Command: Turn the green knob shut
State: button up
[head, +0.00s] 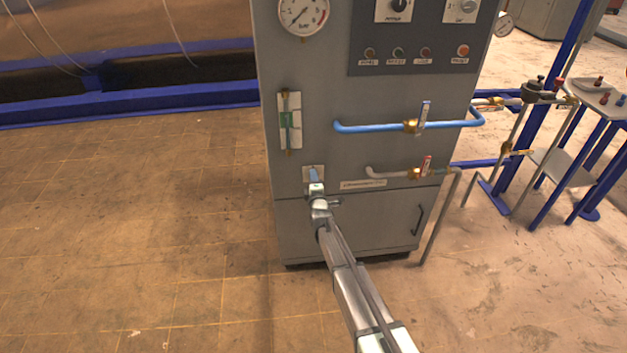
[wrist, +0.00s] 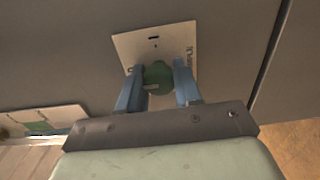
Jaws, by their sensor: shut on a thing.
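The green knob (wrist: 158,77) sits on a pale square plate (wrist: 126,44) on the grey cabinet front, in the wrist view. My gripper (wrist: 159,80) has its two blue fingers on either side of the knob, shut on it. The plate carries a small dark mark above the knob and partly hidden lettering at its right. In the head view my gripper (head: 314,174) reaches the plate (head: 307,170) low on the cabinet's left side; there the fingers hide the knob.
The grey cabinet (head: 290,220) has a flow gauge (head: 289,120) above the plate. To the right are a blue pipe (head: 370,127) and a grey pipe (head: 390,174), each with a lever valve. A door handle (head: 419,219) is lower right. The floor at left is clear.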

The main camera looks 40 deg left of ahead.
jog(key=o, duration=1)
jog(key=shift+d, duration=0.1)
jog(key=v, duration=1.3)
jog(key=shift+s+d, duration=0.15)
jog(key=shift+s, duration=0.1)
jog(key=shift+m, duration=0.3)
